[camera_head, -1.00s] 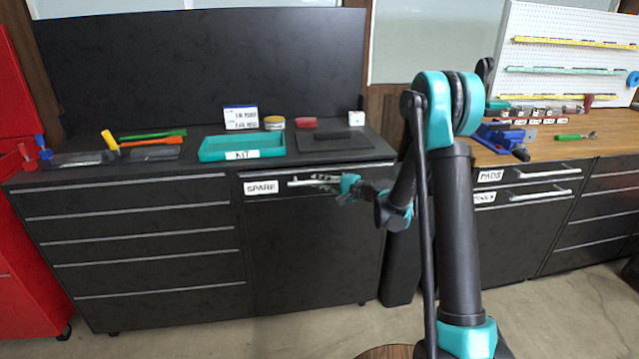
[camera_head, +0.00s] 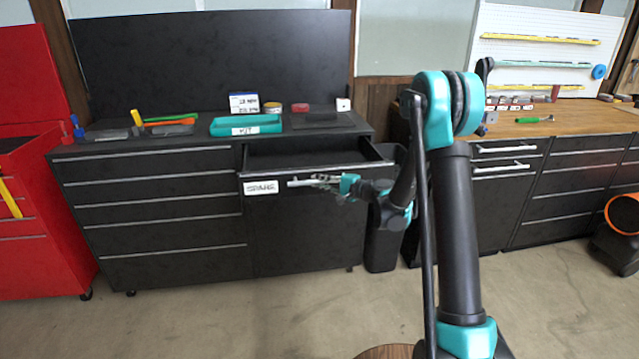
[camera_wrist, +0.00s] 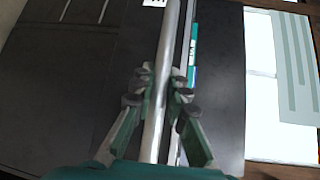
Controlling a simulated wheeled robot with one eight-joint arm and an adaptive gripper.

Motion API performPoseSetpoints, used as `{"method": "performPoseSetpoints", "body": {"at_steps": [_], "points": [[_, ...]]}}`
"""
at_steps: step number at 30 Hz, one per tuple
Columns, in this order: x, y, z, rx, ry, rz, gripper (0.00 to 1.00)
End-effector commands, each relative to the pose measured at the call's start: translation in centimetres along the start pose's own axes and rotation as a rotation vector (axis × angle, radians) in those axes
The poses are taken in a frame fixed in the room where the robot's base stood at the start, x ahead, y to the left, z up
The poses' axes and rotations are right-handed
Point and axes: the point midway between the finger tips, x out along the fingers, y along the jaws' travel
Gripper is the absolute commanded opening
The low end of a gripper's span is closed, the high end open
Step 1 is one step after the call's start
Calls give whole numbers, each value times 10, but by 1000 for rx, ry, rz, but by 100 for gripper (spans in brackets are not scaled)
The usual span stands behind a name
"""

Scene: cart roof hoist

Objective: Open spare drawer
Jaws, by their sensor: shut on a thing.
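The spare drawer (camera_head: 315,170) is a black drawer at the top right of the dark cabinet, with a white SPARE label (camera_head: 261,187) on its front. It stands pulled out, and its dark inside shows from above; I see nothing in it. My gripper (camera_head: 325,181) is at the drawer front, shut on the silver bar handle (camera_head: 298,183). In the wrist view the bar handle (camera_wrist: 166,75) runs between the two fingers of my gripper (camera_wrist: 160,95). The fingers hide part of the handle.
A teal KIT tray (camera_head: 246,125) stands on the cabinet top with tools and small items. A red cabinet (camera_head: 35,200) is at the left. A wooden workbench (camera_head: 560,122) and an orange-rimmed black object (camera_head: 622,215) are at the right. The floor in front is clear.

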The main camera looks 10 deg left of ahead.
Motion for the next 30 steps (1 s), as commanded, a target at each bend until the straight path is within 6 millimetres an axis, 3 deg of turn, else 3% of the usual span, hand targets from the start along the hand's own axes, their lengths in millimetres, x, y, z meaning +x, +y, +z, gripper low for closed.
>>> {"method": "performPoseSetpoints", "body": {"at_steps": [12,13,18,30], "points": [[0,0,-1,0,1,0,0],[0,0,-1,0,1,0,18],[0,0,0,0,1,0,36],[-9,0,0,1,2,-1,36]]}}
